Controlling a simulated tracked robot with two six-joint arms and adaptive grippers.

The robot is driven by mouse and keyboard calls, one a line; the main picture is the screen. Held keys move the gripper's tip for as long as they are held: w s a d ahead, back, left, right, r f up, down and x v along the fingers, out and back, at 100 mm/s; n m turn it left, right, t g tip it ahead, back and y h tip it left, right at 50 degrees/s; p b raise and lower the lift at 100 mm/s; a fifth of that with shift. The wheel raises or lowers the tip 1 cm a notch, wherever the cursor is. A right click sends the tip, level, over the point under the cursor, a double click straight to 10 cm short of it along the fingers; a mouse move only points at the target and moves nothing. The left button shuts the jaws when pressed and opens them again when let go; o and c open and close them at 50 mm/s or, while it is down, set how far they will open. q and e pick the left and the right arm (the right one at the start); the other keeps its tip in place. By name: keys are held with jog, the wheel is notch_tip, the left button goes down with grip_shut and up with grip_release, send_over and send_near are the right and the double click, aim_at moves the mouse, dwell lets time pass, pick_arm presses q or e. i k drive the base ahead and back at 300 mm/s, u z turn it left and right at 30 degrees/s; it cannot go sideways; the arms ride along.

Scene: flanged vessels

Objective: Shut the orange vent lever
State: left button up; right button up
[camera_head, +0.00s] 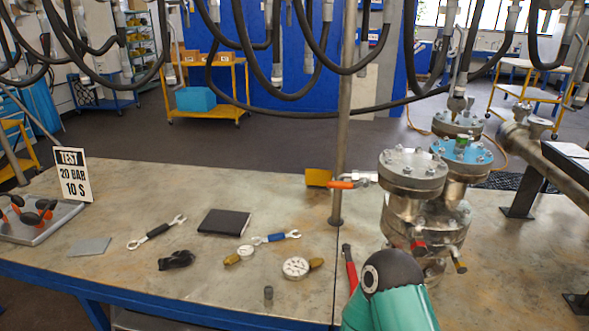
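The orange vent lever (341,184) sticks out level to the left from a small metal valve (364,178) on the side of the flanged vessel (412,200). It crosses in front of or close by a vertical steel post (342,120); I cannot tell the gap between them. A yellow plate (318,177) shows just left of the lever's tip. Neither of my grippers is in view. A teal link with a dark rounded joint, which looks like part of my arm, rises from the bottom edge and hides the lower front of the vessel.
A second vessel with a blue flange (461,150) stands close behind. The metal table (130,262) holds two wrenches, two gauges (296,267), a black notebook (224,222), gloves (177,260) and a test sign (73,174). A red-handled tool (350,265) lies beside the teal link. Hoses hang overhead.

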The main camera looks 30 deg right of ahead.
aim_at(334, 185)
jog(key=z, duration=0.35)
jog(key=i, duration=1.25)
jog(key=z, duration=0.75)
jog(key=k, duration=0.75)
jog(key=z, duration=0.15)
jog(key=i, duration=0.85)
jog(key=u, duration=0.1)
